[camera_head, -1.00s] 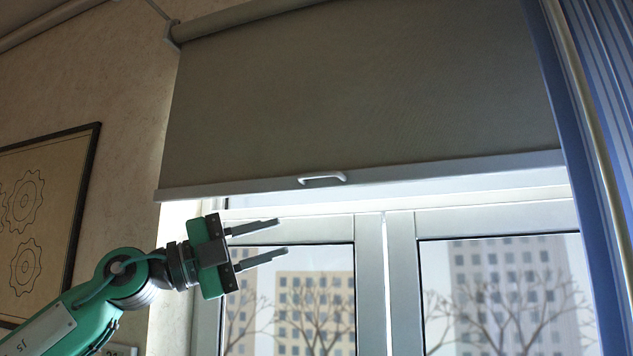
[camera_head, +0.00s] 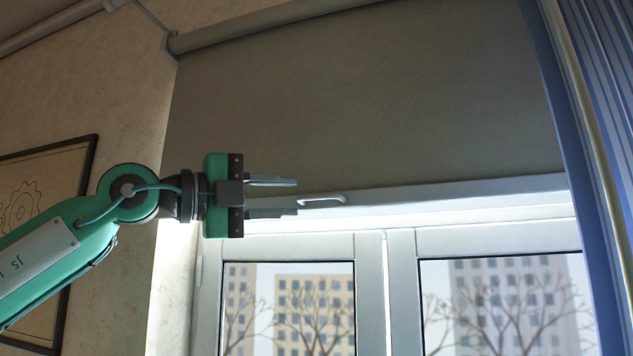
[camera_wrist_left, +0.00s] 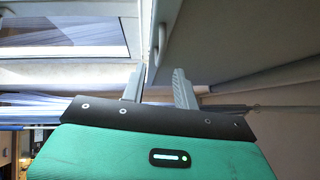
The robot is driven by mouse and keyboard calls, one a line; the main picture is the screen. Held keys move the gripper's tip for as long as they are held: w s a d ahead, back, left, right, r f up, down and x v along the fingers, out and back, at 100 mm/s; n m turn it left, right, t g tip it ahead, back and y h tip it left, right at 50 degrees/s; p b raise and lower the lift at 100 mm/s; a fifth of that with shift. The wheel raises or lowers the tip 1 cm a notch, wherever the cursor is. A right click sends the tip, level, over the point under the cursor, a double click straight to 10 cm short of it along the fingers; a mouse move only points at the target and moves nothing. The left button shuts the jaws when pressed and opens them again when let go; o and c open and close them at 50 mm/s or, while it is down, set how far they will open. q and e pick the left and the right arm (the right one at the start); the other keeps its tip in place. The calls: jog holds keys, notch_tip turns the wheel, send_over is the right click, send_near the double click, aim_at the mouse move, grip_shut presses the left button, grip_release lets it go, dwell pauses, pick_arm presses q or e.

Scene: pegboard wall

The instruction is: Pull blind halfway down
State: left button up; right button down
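The grey roller blind (camera_head: 360,110) hangs over the upper part of the window, with a pale bottom bar (camera_head: 450,195). A small white handle (camera_head: 322,200) sits on that bar near its middle. My left gripper (camera_head: 284,197) is open and empty, level with the bar, its fingertips just left of the handle in the head view. In the left wrist view the handle (camera_wrist_left: 161,38) shows beyond the fingers (camera_wrist_left: 160,85), on the blind's bar, apart from them. My right gripper is not in view.
A window (camera_head: 385,260) with pale frames is below the blind. A blue striped curtain (camera_head: 600,130) hangs on the right. A framed gear picture (camera_head: 75,175) is on the wall at left. The blind's roller (camera_head: 240,25) is at the top.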

aim_at(312, 198)
pick_arm(q)
jog(key=p+x, duration=0.2)
jog(key=x, duration=0.2)
jog(key=shift+w+d+r, duration=0.15)
jog(key=shift+w+d, duration=0.05)
jog(key=shift+d, duration=0.15)
jog(key=shift+p+x, duration=0.35)
jog(key=shift+x, duration=0.4)
grip_shut()
